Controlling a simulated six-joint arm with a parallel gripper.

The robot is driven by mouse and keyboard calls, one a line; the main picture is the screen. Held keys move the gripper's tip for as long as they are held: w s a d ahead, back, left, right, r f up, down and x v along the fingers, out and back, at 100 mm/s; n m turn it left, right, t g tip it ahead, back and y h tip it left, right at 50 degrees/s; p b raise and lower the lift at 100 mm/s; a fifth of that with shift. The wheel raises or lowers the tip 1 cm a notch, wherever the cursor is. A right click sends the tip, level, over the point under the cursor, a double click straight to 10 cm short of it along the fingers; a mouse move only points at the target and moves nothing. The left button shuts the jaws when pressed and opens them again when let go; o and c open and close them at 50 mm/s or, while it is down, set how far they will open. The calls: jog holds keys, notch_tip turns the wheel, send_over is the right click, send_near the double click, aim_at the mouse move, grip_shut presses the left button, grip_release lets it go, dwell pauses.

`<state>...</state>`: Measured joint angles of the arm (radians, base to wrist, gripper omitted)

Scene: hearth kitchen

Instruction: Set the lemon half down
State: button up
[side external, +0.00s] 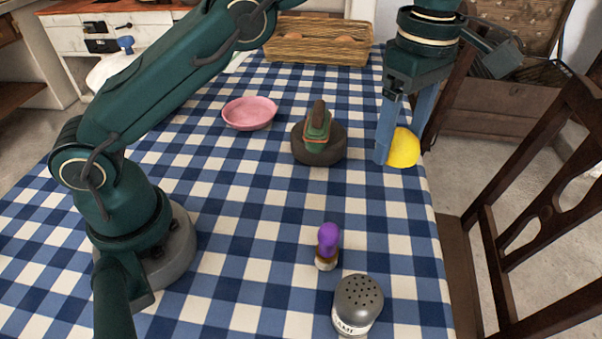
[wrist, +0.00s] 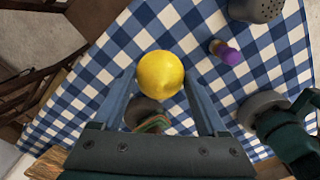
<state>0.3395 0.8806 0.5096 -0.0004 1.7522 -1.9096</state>
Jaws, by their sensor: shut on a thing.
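The lemon half (side external: 404,149) is yellow and sits between the blue fingers of my gripper (side external: 399,150), near the right edge of the table. In the wrist view the lemon half (wrist: 160,74) shows its round yellow side between the two fingertips of my gripper (wrist: 160,82). My gripper is shut on it and points down. I cannot tell whether the lemon half touches the cloth. Its cut face is not visible.
A dark round pot (side external: 319,148) with a green and orange thing on it stands left of my gripper. A pink dish (side external: 250,113), purple-topped bottle (side external: 327,246), grey shaker (side external: 357,303) and wicker basket (side external: 318,42) share the checked table (side external: 250,200). A wooden chair (side external: 540,200) stands at the right.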

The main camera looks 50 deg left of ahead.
aim_at(377, 215)
jog(key=shift+f, duration=6.95)
jog(key=shift+s+f, duration=0.1)
jog(key=shift+f, duration=0.05)
jog(key=o, duration=1.3)
